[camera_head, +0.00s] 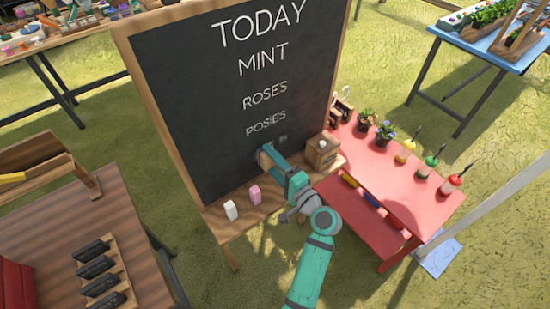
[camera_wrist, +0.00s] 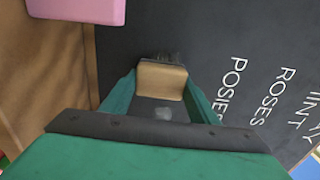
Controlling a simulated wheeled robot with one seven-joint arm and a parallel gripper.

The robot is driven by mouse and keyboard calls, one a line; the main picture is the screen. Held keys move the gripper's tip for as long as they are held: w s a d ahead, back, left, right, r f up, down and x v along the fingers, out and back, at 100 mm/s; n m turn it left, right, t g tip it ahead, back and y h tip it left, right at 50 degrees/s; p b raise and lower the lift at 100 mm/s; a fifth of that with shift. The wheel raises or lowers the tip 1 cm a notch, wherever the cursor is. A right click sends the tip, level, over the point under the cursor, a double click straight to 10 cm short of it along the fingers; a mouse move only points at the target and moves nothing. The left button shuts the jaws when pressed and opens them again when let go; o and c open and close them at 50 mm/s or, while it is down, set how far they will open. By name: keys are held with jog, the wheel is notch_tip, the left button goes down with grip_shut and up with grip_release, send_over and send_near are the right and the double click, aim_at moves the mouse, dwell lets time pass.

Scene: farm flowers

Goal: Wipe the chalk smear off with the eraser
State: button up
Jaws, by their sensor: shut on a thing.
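The chalkboard (camera_head: 215,110) stands upright in a wooden frame with the white words TODAY, MINT, ROSES and POSIES. My gripper (camera_head: 270,158) is at the lower part of the board, left of and below the smear. In the wrist view it is shut on the eraser (camera_wrist: 162,82), a wooden block with a dark felt edge. In the head view my gripper mostly hides the eraser. I cannot tell whether the felt touches the board.
The ledge (camera_head: 228,238) below the board holds a white block (camera_head: 231,210), a pink block (camera_head: 255,195) and a wooden box (camera_head: 321,152). A red table (camera_head: 390,185) with flower pots and bottles stands right. A brown table (camera_head: 110,225) stands left.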

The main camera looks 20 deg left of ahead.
aim_at(291, 137)
jog(key=shift+s+a, duration=1.2)
jog(key=shift+s, duration=0.3)
jog(key=shift+d+r, duration=0.2)
jog(key=shift+r, duration=0.2)
jog(key=shift+w+d+r, duration=0.1)
jog(key=shift+w+d, duration=0.6)
jog(key=shift+w, duration=0.4)
jog(key=shift+w+d+f, duration=0.1)
jog(key=shift+w+d, duration=0.6)
jog(key=shift+w, duration=0.35)
jog(key=shift+w+d+r, duration=0.1)
jog(key=shift+w+d, duration=0.6)
jog(key=shift+w, duration=0.4)
jog(key=shift+w+d, duration=1.6)
jog(key=shift+w, duration=0.3)
jog(key=shift+w+d, duration=0.6)
jog(key=shift+d, duration=0.05)
jog(key=shift+s, duration=0.1)
